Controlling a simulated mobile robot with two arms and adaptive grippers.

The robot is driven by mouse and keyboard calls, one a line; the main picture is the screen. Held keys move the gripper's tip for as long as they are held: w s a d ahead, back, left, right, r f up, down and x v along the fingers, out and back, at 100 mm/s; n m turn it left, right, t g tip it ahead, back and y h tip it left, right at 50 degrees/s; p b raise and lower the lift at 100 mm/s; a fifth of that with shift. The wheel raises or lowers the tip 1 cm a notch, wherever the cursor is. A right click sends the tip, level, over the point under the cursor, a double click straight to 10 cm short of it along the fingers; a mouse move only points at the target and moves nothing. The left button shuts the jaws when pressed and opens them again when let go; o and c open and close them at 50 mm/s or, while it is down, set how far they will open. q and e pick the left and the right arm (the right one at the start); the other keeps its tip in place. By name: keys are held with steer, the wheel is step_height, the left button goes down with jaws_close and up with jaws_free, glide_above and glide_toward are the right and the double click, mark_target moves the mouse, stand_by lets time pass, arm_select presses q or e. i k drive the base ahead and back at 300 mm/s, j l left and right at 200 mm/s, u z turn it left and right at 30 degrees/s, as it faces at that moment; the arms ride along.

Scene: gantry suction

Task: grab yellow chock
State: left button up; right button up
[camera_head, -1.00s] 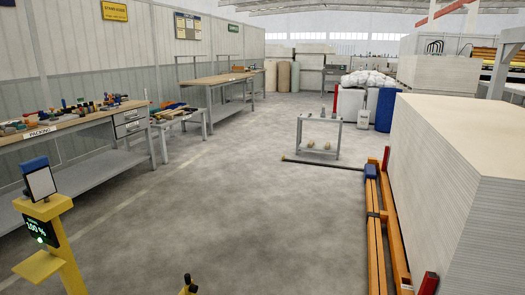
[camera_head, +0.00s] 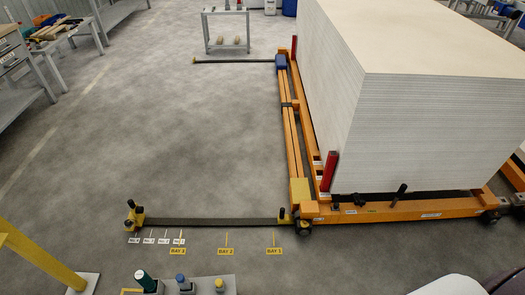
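One yellow piece (camera_head: 134,214) sits at the rail's left end. The other yellow piece (camera_head: 285,217) sits at its right end, beside the orange cart's front wheel (camera_head: 303,230). I cannot tell for sure which of them is the chock. Neither of my grippers is in view.
An orange cart frame (camera_head: 420,208) bears a tall stack of pale boards (camera_head: 390,110) on the right. Yellow labels (camera_head: 226,251) mark bays on the floor. A yellow post with a base plate (camera_head: 84,285) stands at lower left. The grey floor (camera_head: 180,130) left of the cart is clear.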

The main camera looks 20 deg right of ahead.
mark_target(283, 219)
steer(key=z, duration=0.85)
steer(key=i+l+u, duration=0.1)
steer(key=l, duration=0.4)
steer(key=i+l+u, duration=0.1)
steer(key=l, duration=0.45)
